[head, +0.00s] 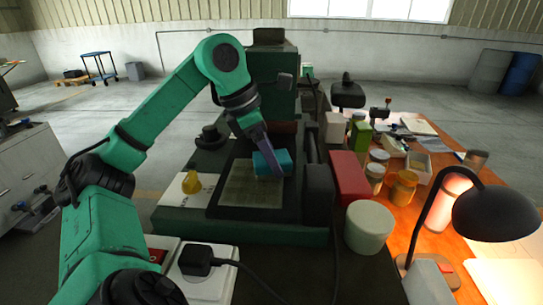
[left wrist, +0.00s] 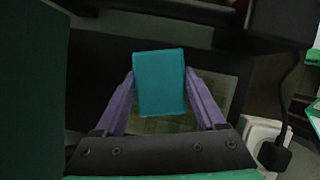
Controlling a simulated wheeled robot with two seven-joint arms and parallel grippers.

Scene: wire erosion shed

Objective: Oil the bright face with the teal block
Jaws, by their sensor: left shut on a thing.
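The teal block (head: 262,168) is held by my left gripper (head: 276,172) over the upper right part of the bright face (head: 248,190), a flat speckled grey-yellow plate in a dark frame. In the left wrist view the block (left wrist: 160,82) sits between the two purple fingers of my left gripper (left wrist: 159,86), which are shut on its sides. Part of the bright face (left wrist: 165,125) shows below the block there. I cannot tell whether the block touches the face. The block and finger hide part of the face. My right gripper is not in view.
A black plug (head: 197,260) with a cable lies in front. A lamp (head: 495,213) stands on the orange bench.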

